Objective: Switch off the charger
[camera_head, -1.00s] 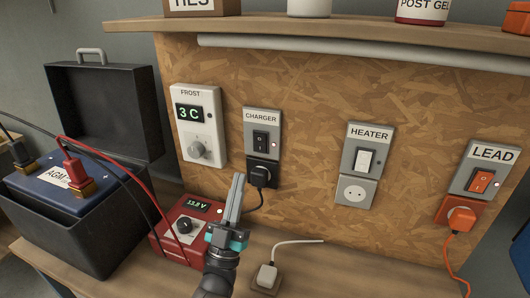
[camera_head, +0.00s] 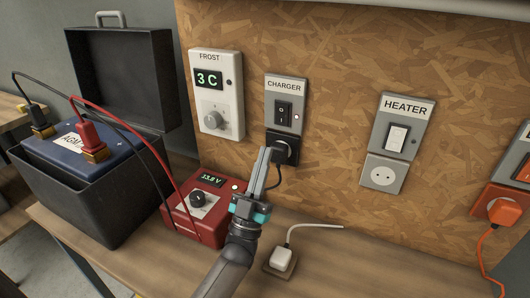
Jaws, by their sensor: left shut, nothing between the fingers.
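The charger switch (camera_head: 284,113) is a black rocker on a grey plate labelled CHARGER, on the chipboard wall. A small light on the plate, right of the rocker, looks pale. A black plug (camera_head: 285,149) sits in the black socket below it. My left gripper (camera_head: 265,153) is shut and empty, pointing up. In the picture its tips overlap the left side of the black socket, below the switch; I cannot tell whether they touch. The red charger box (camera_head: 208,222) on the bench shows a lit display reading about 13.8 V. My right gripper is not in view.
The FROST thermostat (camera_head: 216,95) reads 3 C, left of the switch. The HEATER switch and empty socket (camera_head: 384,172) are to the right, with an orange plug (camera_head: 503,211) beyond. A blue battery (camera_head: 79,153) sits in an open black box. A white plug (camera_head: 281,258) lies on the bench.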

